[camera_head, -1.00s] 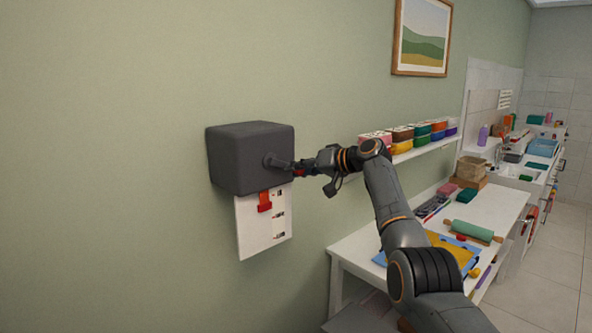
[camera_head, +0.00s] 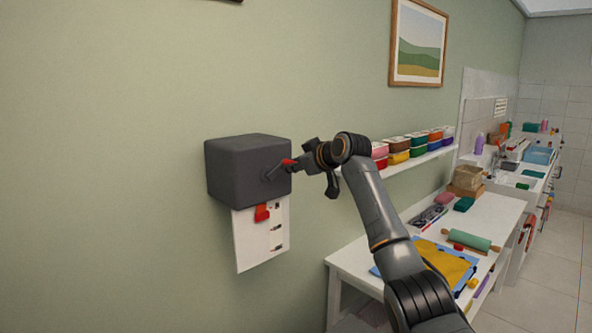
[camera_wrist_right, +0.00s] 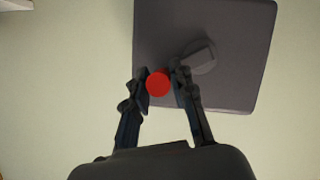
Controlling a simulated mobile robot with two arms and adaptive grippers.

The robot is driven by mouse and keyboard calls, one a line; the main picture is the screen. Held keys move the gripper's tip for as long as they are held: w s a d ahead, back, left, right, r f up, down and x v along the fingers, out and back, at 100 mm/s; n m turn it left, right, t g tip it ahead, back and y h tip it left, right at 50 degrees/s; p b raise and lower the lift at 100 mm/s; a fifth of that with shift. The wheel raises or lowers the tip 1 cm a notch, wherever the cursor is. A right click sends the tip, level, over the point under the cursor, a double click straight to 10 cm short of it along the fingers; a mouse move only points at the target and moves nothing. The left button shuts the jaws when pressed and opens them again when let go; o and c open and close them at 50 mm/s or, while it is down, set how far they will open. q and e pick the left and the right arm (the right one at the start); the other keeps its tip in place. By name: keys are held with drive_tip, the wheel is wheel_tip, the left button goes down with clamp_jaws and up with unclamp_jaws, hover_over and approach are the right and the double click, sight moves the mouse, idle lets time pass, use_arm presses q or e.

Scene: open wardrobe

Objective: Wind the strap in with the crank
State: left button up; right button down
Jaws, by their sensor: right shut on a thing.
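A dark grey box (camera_head: 247,172) is fixed to the green wall. Its crank (camera_head: 275,173) is on the face toward the right, with the arm pointing up and right to a red knob (camera_head: 288,162). My right gripper (camera_head: 296,164) is shut on that knob; in the right wrist view the red knob (camera_wrist_right: 158,83) sits between the two fingers, beside the grey crank hub (camera_wrist_right: 200,57). A short red strap end (camera_head: 262,213) hangs just below the box, in front of a white marked board (camera_head: 258,250). My left gripper is not in view.
A wall shelf (camera_head: 415,157) with several coloured tubs is behind my right arm. Below it a white table (camera_head: 345,262) holds a rolling pin (camera_head: 470,240), cloths and boxes. The wall left of the box is clear.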

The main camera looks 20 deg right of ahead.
drive_tip(key=shift+s+a+r+n+t+h, duration=0.1)
drive_tip(key=shift+a+r+n+t+h, duration=0.2)
drive_tip(key=shift+n, duration=0.2)
drive_tip(key=shift+s+a+r+n+t+h, duration=0.1)
drive_tip(key=shift+r+n+h, duration=0.1)
drive_tip(key=shift+r+n, duration=0.25)
drive_tip(key=n, duration=0.1)
drive_tip(key=a+n+t+h, duration=0.1)
drive_tip(key=n, duration=0.1)
drive_tip(key=a+r+n+t+p, duration=0.1)
drive_tip(key=shift+s+a+n+h, duration=0.25)
drive_tip(key=shift+s+n+h, duration=0.1)
drive_tip(key=shift+s+h, duration=0.05)
drive_tip(key=shift+s+a+n+t+h, duration=0.15)
drive_tip(key=shift+a+n+t, duration=0.15)
drive_tip(key=shift+n, duration=0.3)
drive_tip(key=shift+s+a+n+t+h, duration=0.1)
drive_tip(key=shift+a+n+t+h, duration=0.1)
drive_tip(key=shift+a+n, duration=0.3)
drive_tip(key=shift+d, duration=0.15)
drive_tip(key=c, duration=1.1)
unclamp_jaws()
drive_tip(key=s, duration=1.2)
drive_tip(key=shift+a+r, duration=0.25)
drive_tip(key=shift+r, duration=0.15)
